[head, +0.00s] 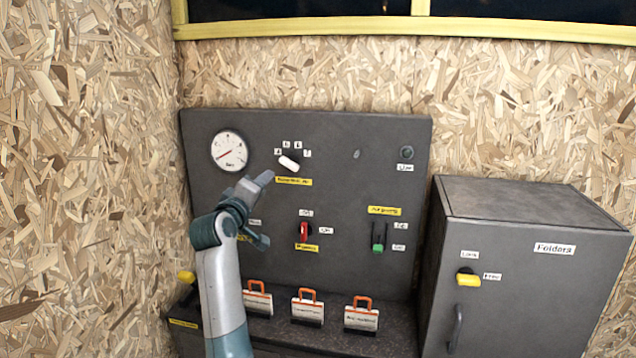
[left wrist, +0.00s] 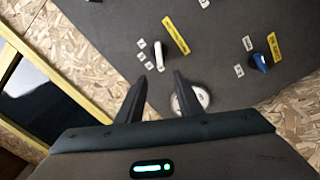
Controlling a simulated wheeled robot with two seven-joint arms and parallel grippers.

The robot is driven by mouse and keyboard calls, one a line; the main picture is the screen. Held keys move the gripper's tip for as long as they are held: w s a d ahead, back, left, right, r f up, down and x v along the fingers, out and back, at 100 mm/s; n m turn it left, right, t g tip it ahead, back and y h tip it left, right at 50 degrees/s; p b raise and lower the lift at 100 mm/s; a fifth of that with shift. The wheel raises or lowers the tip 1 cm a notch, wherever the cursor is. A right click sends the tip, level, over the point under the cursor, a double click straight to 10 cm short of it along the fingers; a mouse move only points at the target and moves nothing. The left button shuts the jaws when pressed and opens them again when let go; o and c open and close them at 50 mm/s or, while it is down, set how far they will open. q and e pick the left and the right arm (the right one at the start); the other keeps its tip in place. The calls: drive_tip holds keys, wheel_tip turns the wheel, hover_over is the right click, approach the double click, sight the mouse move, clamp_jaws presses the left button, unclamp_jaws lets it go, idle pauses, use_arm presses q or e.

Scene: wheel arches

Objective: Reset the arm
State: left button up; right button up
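My left arm rises from the bottom of the head view, in front of the dark grey control panel (head: 340,190). My left gripper (head: 268,208) is open and empty, its two fingers spread apart below the white rotary knob. In the left wrist view the gripper (left wrist: 161,84) also shows parted fingers with nothing between them. The white knob (head: 289,162) shows beyond the fingertips in the wrist view (left wrist: 158,55). The left arm hides part of the panel's lower left, including some of a label there. My right gripper is not in view.
The panel carries a round gauge (head: 229,151), a red switch (head: 304,231) and a green-tipped switch (head: 378,241). Several orange-handled folders (head: 307,307) stand on the ledge below. A grey cabinet (head: 530,270) with a yellow knob stands at right. A chipboard wall (head: 80,180) is close at left.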

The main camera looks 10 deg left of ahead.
use_arm(q)
drive_tip(key=s+d+f+m+g, duration=0.1)
drive_tip(key=s+f+m+g, duration=0.1)
drive_tip(key=s+f, duration=0.7)
drive_tip(key=s+d+f+m+g, duration=0.25)
drive_tip(key=s+f, duration=0.25)
drive_tip(key=f, duration=0.8)
drive_tip(key=s+d+f+m+g, duration=0.1)
drive_tip(key=s+f+m+g, duration=0.2)
drive_tip(key=s+f, duration=0.6)
drive_tip(key=s+d+f+m+g, duration=0.2)
drive_tip(key=s+f, duration=0.4)
drive_tip(key=s, duration=0.6)
drive_tip(key=s+d+f+m+g, duration=0.1)
drive_tip(key=s+f+m+g, duration=0.3)
drive_tip(key=s, duration=0.7)
drive_tip(key=s+d+f+m+g, duration=0.1)
drive_tip(key=s+d+f, duration=0.1)
drive_tip(key=s+f, duration=0.75)
drive_tip(key=s+f+g, duration=0.1)
drive_tip(key=s+f, duration=0.1)
drive_tip(key=f, duration=1.1)
drive_tip(key=s+f, duration=0.2)
drive_tip(key=f, duration=1)
drive_tip(key=s+a+f+g, duration=0.1)
drive_tip(key=s+a+f, duration=0.2)
drive_tip(key=s+f, duration=1.4)
drive_tip(key=shift+s+f, duration=0.3)
drive_tip(key=shift+f, duration=0.25)
